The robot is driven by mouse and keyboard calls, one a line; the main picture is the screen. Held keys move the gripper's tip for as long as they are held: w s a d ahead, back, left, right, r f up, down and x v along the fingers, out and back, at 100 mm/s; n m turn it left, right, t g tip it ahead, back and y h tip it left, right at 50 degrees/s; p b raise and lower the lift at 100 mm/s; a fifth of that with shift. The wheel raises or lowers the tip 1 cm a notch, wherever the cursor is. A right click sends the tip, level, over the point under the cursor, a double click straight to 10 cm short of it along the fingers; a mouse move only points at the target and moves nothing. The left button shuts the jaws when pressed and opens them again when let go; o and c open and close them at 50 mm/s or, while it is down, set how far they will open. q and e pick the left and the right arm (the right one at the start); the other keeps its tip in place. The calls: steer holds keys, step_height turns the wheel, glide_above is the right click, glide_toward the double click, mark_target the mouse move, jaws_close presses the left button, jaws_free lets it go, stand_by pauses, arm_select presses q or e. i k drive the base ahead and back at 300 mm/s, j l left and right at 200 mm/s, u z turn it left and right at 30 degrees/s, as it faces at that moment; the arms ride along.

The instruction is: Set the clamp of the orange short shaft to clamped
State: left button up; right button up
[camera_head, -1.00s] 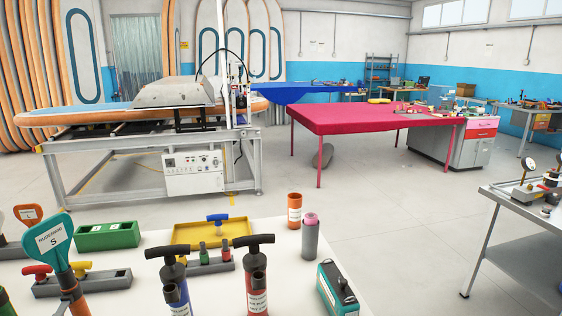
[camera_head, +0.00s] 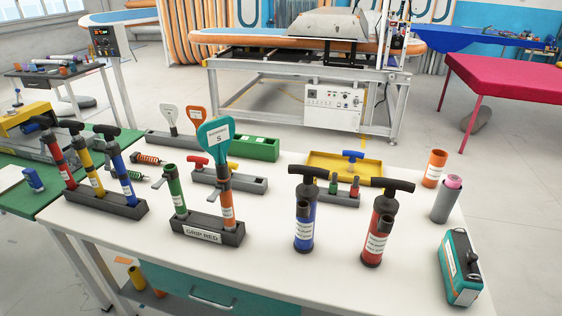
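An orange short shaft (camera_head: 226,203) stands upright in a dark grey holder (camera_head: 206,230) labelled "GRIP RED" on the white table. A teal paddle-shaped piece (camera_head: 215,137) marked "S" sits at its top. A small dark part near the top of the orange shaft may be its clamp, but it is too small to tell its setting. A green shaft (camera_head: 175,190) with a dark lever at its top stands in the same holder, to the left. Neither of my grippers is in view.
A blue pump (camera_head: 304,225) and a red pump (camera_head: 378,235) stand right of the holder. A rack (camera_head: 115,203) with several pumps is at left. A grey block (camera_head: 232,180) and a yellow tray (camera_head: 380,165) lie behind. The white table (camera_head: 300,285) is bare in front.

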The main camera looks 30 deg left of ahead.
mark_target(213, 197)
steer(key=u, duration=1.2)
